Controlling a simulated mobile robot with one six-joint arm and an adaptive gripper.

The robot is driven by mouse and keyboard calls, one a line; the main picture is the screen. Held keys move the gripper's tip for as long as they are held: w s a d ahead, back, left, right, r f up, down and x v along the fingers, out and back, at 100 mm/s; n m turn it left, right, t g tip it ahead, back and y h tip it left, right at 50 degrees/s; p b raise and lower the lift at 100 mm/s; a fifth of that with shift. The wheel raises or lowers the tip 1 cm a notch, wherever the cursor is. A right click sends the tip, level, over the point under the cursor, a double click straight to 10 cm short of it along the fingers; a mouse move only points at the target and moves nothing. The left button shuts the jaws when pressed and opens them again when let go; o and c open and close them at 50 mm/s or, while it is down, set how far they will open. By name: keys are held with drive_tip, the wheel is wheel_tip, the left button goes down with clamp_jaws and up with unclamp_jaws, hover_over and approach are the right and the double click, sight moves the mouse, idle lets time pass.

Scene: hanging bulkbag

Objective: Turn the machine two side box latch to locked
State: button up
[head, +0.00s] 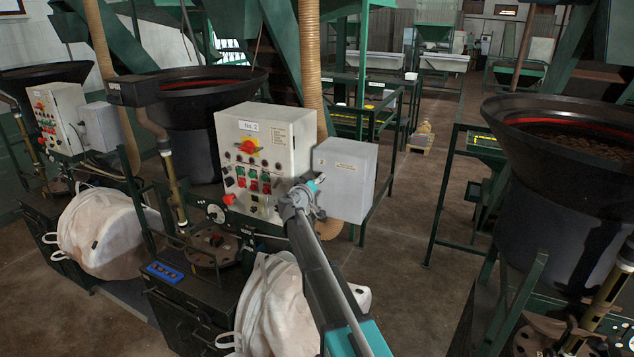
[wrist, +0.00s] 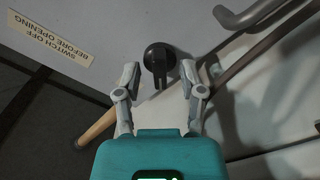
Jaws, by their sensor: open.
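The machine two side box (head: 346,172) is a light grey box at the right of the control panel marked No. 2 (head: 266,150). Its latch (wrist: 158,58) is a small black round knob with a grip bar pointing down in the wrist view. In the head view the latch cannot be made out. My gripper (wrist: 159,72) is open, with one finger on each side of the latch, close to the box face. No contact between fingers and latch is visible. In the head view my gripper (head: 308,192) is at the box's lower left.
A label (wrist: 52,38) reading "switch off before opening" is upside down on the box face in the wrist view. A bent grey bar (wrist: 250,16) lies at upper right. Open floor (head: 415,240) lies to the right.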

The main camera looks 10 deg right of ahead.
clamp_jaws()
drive_tip(key=shift+n, duration=0.4)
drive_tip(key=n, duration=0.8)
idle(0.6)
idle(0.4)
